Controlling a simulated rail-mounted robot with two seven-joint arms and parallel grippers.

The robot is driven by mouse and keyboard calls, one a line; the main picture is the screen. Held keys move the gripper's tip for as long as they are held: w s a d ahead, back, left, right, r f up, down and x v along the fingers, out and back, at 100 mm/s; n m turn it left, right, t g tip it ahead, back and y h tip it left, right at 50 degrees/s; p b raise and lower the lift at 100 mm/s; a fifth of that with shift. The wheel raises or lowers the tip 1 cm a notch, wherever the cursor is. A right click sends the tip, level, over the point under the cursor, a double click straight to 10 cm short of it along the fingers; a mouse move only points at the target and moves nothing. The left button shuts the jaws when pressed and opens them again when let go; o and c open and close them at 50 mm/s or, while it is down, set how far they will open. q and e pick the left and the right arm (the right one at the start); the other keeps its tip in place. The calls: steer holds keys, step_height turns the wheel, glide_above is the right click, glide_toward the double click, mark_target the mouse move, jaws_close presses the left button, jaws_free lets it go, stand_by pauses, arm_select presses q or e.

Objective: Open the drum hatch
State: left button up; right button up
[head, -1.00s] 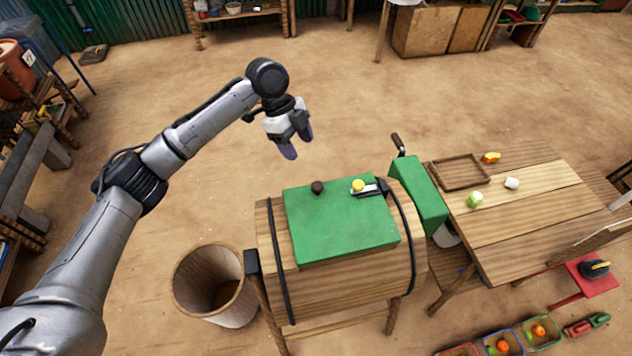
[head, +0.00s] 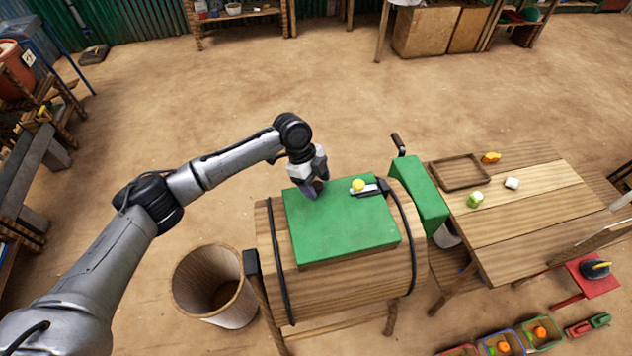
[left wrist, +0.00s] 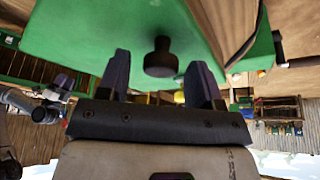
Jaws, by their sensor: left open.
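The drum (head: 340,282) is a wooden barrel on legs with dark bands. Its green hatch (head: 345,230) lies shut on top. A dark knob stands on the hatch near its back left corner; in the left wrist view the knob (left wrist: 161,58) shows between and beyond the fingertips. A latch with a yellow knob (head: 358,186) sits at the hatch's back edge, to the right. My left gripper (head: 314,190) is open, at the dark knob, with its fingers to either side; I cannot tell whether they touch it. My right gripper is not in view.
A round bin (head: 215,285) stands left of the drum. A green box with a crank (head: 418,195) is at the drum's right end. A wooden table (head: 540,220) with a tray (head: 460,172) stands to the right. Crates (head: 502,342) are at the front right.

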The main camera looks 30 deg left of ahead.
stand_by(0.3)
arm_select(q)
jaws_close()
stand_by(0.4)
